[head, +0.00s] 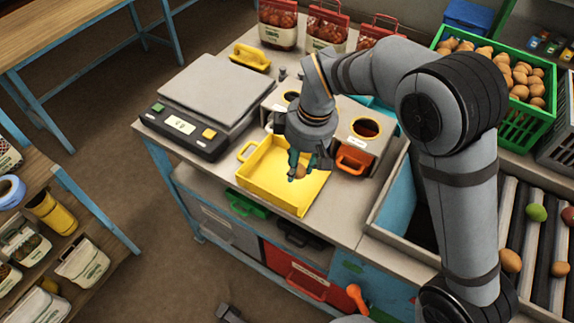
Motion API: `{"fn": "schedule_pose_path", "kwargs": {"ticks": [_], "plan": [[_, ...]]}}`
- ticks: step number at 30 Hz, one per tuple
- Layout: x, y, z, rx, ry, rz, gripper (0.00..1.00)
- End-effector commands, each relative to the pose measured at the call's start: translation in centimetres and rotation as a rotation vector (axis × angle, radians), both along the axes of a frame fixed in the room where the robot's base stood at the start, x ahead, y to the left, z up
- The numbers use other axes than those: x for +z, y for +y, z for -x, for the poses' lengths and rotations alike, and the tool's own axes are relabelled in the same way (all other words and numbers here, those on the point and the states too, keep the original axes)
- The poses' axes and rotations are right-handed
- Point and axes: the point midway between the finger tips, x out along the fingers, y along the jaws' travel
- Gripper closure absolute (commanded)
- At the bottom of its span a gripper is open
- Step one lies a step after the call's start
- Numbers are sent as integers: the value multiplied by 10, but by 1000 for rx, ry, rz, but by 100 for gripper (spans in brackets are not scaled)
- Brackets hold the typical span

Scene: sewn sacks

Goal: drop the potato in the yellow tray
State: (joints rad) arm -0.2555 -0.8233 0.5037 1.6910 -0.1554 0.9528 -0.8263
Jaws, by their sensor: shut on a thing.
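The yellow tray (262,194) lies on the workbench, with a loop handle at its left end. My gripper (297,168) points down over the right part of the tray. It is shut on the brown potato (299,172), which shows just below the fingers. The potato appears to be above the tray floor, but its exact height cannot be told from this one view. My gripper's fingers hide part of the potato, and my arm hides part of the bench behind.
A scale (203,95) stands left of the tray. An orange-handled bin (355,158) is close on the right. A green crate (501,120) of potatoes stands at the back right. A roller conveyor (533,245) carries loose produce. Filled bags (327,27) stand at the back.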

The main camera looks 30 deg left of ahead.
Motion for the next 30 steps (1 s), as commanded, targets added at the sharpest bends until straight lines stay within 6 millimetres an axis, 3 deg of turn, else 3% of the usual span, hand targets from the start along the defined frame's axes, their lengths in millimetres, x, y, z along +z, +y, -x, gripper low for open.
{"fn": "schedule_pose_path", "kwargs": {"ticks": [3, 9, 14, 21, 30], "plan": [[-13, 24, -11, -2, 2, 3, 94], [-29, 47, -21, -1, 0, -1, 94], [-39, 50, -23, -1, 2, 3, 94], [-70, 50, -23, -2, 1, 1, 94], [-73, 50, -23, -2, -1, -2, 94]]}}
